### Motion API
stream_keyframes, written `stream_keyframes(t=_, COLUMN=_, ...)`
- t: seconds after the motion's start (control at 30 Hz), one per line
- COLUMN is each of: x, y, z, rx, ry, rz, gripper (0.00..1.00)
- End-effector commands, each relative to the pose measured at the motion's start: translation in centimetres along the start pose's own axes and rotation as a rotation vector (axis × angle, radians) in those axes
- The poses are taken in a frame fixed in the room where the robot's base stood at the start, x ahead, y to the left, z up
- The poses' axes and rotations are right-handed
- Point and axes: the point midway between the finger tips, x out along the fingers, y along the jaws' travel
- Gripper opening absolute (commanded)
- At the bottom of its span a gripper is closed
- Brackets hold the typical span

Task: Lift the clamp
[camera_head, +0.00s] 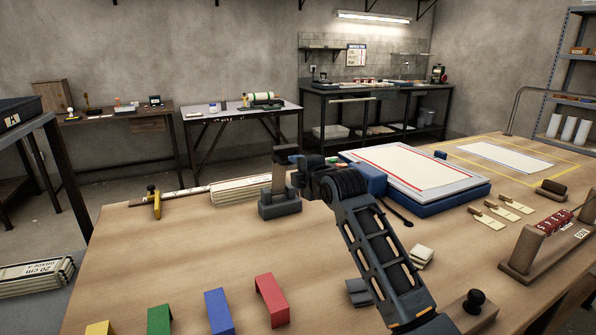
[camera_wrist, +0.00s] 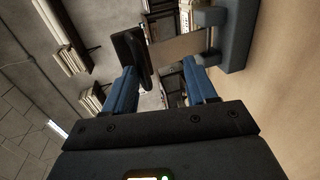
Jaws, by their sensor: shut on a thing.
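The clamp stands on the table in the head view, left of the blue board. It has a blue-grey base (camera_head: 280,204), an upright pale bar (camera_head: 279,178) and a dark handle (camera_head: 286,152) at the top. My gripper (camera_head: 298,165) reaches it from the right, at the upper part of the bar. In the wrist view, my gripper's blue fingers (camera_wrist: 162,78) are at the dark handle (camera_wrist: 129,48) and bar (camera_wrist: 178,47), with the base (camera_wrist: 236,35) at the upper right. My gripper is shut on the clamp; the exact contact is partly hidden.
A blue board with a white, red-lined sheet (camera_head: 420,165) lies just right of the clamp. A yellow clamp-like piece (camera_head: 155,203) and a pale stack (camera_head: 240,189) are to the left. Coloured blocks (camera_head: 219,310) stand at the front. The middle-left tabletop (camera_head: 190,250) is clear.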

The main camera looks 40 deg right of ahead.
Motion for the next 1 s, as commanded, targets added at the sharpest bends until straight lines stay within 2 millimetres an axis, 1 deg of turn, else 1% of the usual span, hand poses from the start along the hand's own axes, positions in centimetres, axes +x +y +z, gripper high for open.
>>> stream_keyframes(t=0.03, x=0.2, y=-1.4, z=-0.2, rx=0.001, ry=0.002, rz=-0.028, gripper=0.39)
stream_keyframes(t=0.13, x=0.0, y=-1.4, z=-0.2, rx=0.001, ry=0.003, rz=-0.028, gripper=0.39)
stream_keyframes(t=0.23, x=-0.7, y=-1.4, z=-0.2, rx=0.002, ry=0.002, rz=-0.028, gripper=0.39)
stream_keyframes(t=0.5, x=-5.0, y=-0.6, z=-0.1, rx=0.002, ry=0.001, rz=-0.010, gripper=0.39)
stream_keyframes(t=0.6, x=-6.4, y=-0.4, z=-0.1, rx=0.002, ry=0.001, rz=-0.007, gripper=0.39)
stream_keyframes(t=0.7, x=-7.3, y=-0.2, z=0.0, rx=0.001, ry=0.001, rz=-0.003, gripper=0.39)
stream_keyframes(t=0.83, x=-7.9, y=-0.1, z=0.0, rx=0.001, ry=0.001, rz=-0.002, gripper=0.39)
stream_keyframes(t=1.0, x=-7.9, y=0.0, z=0.0, rx=0.001, ry=0.000, rz=-0.001, gripper=0.39)
